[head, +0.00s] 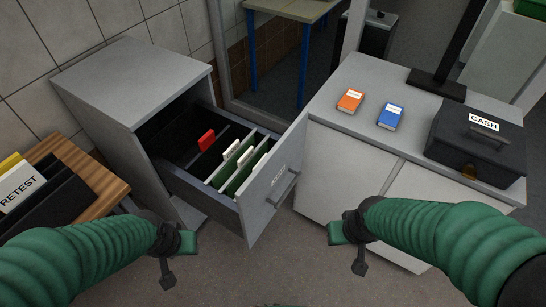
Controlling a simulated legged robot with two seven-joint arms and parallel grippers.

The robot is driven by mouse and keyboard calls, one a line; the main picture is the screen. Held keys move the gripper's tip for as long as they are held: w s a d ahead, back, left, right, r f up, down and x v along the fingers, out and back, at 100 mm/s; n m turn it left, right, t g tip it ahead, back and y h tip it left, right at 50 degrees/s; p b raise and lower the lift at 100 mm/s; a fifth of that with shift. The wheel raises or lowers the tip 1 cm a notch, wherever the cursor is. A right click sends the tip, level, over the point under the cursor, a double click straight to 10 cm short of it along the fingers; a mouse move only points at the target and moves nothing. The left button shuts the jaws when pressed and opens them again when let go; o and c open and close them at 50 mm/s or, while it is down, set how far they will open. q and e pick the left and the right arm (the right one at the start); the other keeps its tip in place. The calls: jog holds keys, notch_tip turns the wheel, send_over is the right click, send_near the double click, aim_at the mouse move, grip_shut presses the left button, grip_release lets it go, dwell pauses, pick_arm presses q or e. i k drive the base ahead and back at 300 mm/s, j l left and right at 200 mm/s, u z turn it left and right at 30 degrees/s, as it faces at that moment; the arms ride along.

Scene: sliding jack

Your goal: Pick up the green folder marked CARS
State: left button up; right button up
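The grey filing drawer (187,187) is pulled out of its cabinet. Several dark green folders (238,182) stand upright in its front part, with white tabs on top. The writing on the tabs is too small to read, so I cannot tell which one is marked CARS. A red tab (207,139) stands behind them. My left gripper (179,255) is low, in front and to the left of the drawer. My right gripper (348,247) is low, to the right of the drawer front. Both look empty and touch no folder; their finger opening is unclear.
The drawer front (265,197) has a handle. At left, a wooden surface (104,183) bears a dark RETEST holder (62,197). At right, a grey counter (366,85) bears an orange box (350,100), a blue box (390,116) and a black CASH box (470,152).

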aim_at(220, 176)
jog(key=u, duration=2.55)
jog(key=k+l, duration=0.1)
jog(key=k, duration=0.2)
jog(key=k+l, duration=0.1)
jog(key=k, duration=0.15)
jog(key=k+z, duration=0.1)
jog(key=z, duration=0.35)
jog(key=l+z, duration=0.1)
jog(key=z, duration=0.35)
jog(key=k+l+z, duration=0.1)
jog(key=z, duration=0.3)
jog(key=l+z, duration=0.15)
jog(key=z, duration=0.3)
jog(key=k, duration=0.05)
